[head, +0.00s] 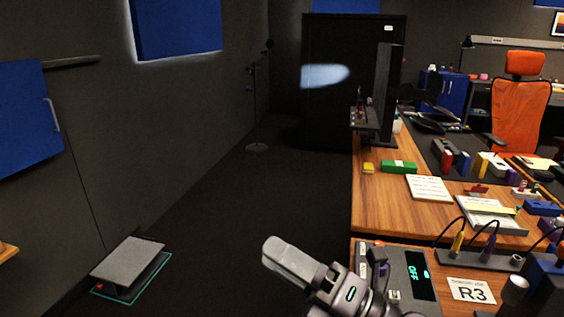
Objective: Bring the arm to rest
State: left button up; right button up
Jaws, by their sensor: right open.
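My right gripper (287,259) reaches in from the bottom edge, its grey fingers pointing up and left over the dark floor, just left of the desk. It is open, and nothing shows between its fingers. A grey panel (396,262) with a dark display reading "OFF" in green stands at the near end of the wooden desk (385,220). My right wrist covers the lower left part of this panel. I cannot make out a trackball. My left gripper is not in view.
A green box (399,167), a yellow block (368,167) and papers (429,188) lie on the desk. A grey pedal-like plate (130,261) is on the floor at left. The middle floor is clear.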

jog(key=w+d+f+m+t+h, duration=0.1)
jog(key=d+f+m+t+h, duration=0.2)
jog(key=d+f+m+h, duration=0.55)
jog(key=w+d+f+m+t+h, duration=0.1)
jog(key=d+f+m+t+h, duration=0.2)
jog(key=d+m+h, duration=1.1)
jog(key=s+f+m+g+y, duration=0.2)
jog(key=s+f+m+g, duration=0.4)
jog(key=s+f, duration=0.3)
jog(key=s+f+m+g+y, duration=0.1)
jog(key=s+f+m+g, duration=0.45)
jog(key=s, duration=0.65)
jog(key=w+a+f+t+y+p, duration=0.2)
jog(key=w+f+t+p, duration=0.2)
jog(key=w+t+p, duration=0.1)
jog(key=shift+w+a+f+n+t+p, duration=0.15)
jog(key=shift+w+n+t+p, duration=0.2)
jog(key=shift+w+t, duration=0.1)
